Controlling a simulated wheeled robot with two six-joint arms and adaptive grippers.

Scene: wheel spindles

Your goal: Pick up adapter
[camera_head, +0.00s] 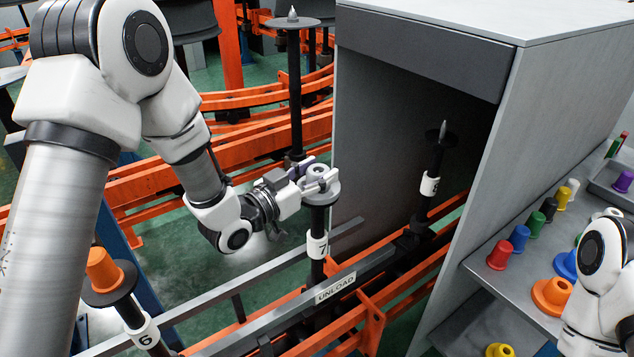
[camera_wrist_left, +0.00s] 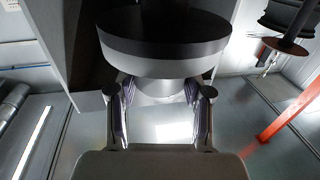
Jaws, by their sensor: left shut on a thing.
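My left gripper (camera_head: 320,172) is shut on a grey adapter (camera_head: 320,194) at the top of the spindle labelled 7 (camera_head: 317,246). The adapter sits upright, and its wide flange shows just below the fingers. In the left wrist view, the gripper's two fingers (camera_wrist_left: 158,95) stand on either side of the adapter's pale narrow part (camera_wrist_left: 158,87). A broad grey and black disc (camera_wrist_left: 160,66) lies beyond them. The fingers partly hide the adapter in the head view. My right arm shows at the lower right, but its gripper is out of view.
A spindle labelled 6 (camera_head: 144,336) bears an orange adapter (camera_head: 104,270) at the lower left. A bare-tipped spindle (camera_head: 436,160) stands inside the grey cabinet (camera_head: 545,110). A shelf (camera_head: 484,268) at right holds several coloured adapters. An UNLOAD sign (camera_head: 335,288) is on the rail.

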